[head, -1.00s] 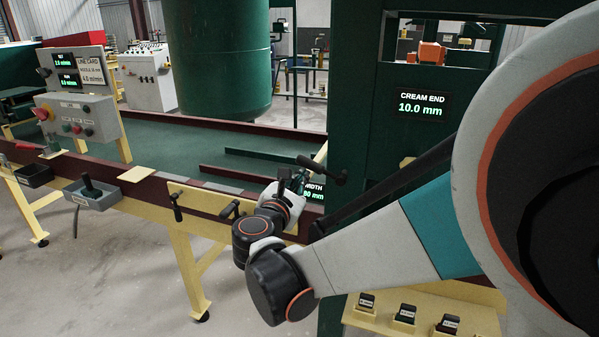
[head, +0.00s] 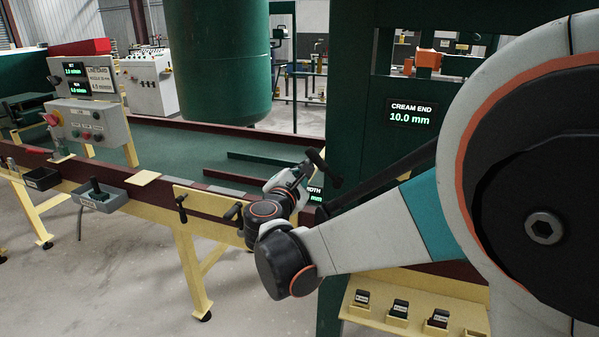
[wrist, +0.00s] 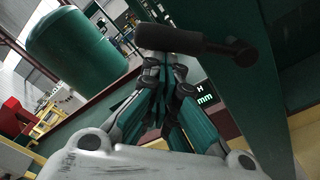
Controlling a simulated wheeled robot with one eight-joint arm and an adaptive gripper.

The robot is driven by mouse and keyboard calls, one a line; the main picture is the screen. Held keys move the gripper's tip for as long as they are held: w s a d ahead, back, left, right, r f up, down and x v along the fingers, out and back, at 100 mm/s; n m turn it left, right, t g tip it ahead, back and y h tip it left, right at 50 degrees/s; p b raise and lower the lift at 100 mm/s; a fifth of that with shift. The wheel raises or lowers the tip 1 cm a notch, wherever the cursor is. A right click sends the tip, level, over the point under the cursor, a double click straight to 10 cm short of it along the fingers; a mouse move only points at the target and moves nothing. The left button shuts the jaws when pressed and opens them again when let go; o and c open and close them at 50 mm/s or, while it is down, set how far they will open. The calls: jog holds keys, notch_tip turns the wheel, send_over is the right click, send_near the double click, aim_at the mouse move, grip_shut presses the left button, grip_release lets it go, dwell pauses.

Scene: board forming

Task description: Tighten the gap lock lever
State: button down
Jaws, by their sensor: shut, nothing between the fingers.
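A black lever handle (head: 322,167) stands out at the green post beside the width display, just past my gripper; I take it to be the gap lock lever, but no label shows on it. In the wrist view the handle (wrist: 185,41) lies across the top, by my fingertips. My gripper (wrist: 160,66) is shut with its teal fingers together and nothing between them. Whether the fingertips touch the handle I cannot tell.
The width display (head: 315,194) is partly hidden. Two more black levers, one left (head: 181,207) and one right (head: 232,212), sit on the yellow front plate. A green tank (head: 217,60) stands over the line.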

aim_at(317, 158)
jog(key=r+m, duration=0.1)
jog(key=d+m+p, duration=0.1)
jog(key=r+m, duration=0.1)
jog(key=shift+s+d+r+m+t, duration=0.3)
jog(key=shift+d+r, duration=0.05)
jog(key=shift+d, duration=0.05)
jog(key=d+m, duration=0.1)
jog(key=r+m+p, duration=0.1)
jog(key=m, duration=0.1)
jog(key=shift+s+d+r, duration=0.2)
jog(key=shift+s+d, duration=0.1)
jog(key=shift+d, duration=0.1)
jog(key=shift+s+d+r+p, duration=0.2)
jog(key=shift+d+r+p, duration=0.1)
jog(key=shift+d, duration=0.2)
